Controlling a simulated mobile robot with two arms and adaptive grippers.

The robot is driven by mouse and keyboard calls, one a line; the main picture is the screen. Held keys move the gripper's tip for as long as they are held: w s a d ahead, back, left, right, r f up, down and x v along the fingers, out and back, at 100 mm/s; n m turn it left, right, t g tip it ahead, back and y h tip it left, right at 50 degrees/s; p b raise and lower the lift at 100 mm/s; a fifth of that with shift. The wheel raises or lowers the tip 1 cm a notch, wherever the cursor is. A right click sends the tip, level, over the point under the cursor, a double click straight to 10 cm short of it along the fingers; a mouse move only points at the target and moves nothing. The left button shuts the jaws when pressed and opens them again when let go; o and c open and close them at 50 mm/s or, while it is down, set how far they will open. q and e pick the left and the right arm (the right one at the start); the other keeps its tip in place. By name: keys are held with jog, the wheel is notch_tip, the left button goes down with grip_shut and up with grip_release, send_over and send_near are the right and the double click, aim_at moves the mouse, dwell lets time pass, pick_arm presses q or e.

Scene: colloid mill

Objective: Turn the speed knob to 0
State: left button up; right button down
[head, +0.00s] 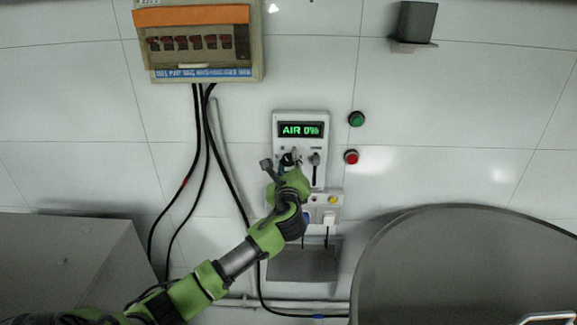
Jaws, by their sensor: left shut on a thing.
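A pale control panel (279,150) is mounted on the tiled wall at the middle of the head view. Its green display (300,130) reads "AIR 0%". Two knobs sit side by side below the display. My left gripper (291,160) reaches up from below and is shut on the left knob, which the fingers mostly hide. The labels above the knobs are too small to read, so I cannot tell which one is the speed knob. My right gripper is out of view.
A green button (356,118) and a red button (351,157) sit right of the panel. A small socket box (327,205) is below it. A breaker box (197,43) with black cables hangs upper left. A large round grey vessel (470,265) fills the lower right.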

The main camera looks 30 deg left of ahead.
pick_arm(q)
jog(key=n+b, duration=0.1)
jog(key=n, duration=0.2)
jog(key=n+b, duration=0.1)
jog(key=n, duration=0.2)
jog(key=shift+f+h, duration=0.2)
jog(key=shift+h, duration=0.1)
jog(key=n+b, duration=0.2)
jog(key=n, duration=0.3)
jog(key=shift+a, duration=0.1)
jog(key=shift+n, duration=0.4)
jog(key=o, duration=1.1)
jog(key=shift+r, duration=0.1)
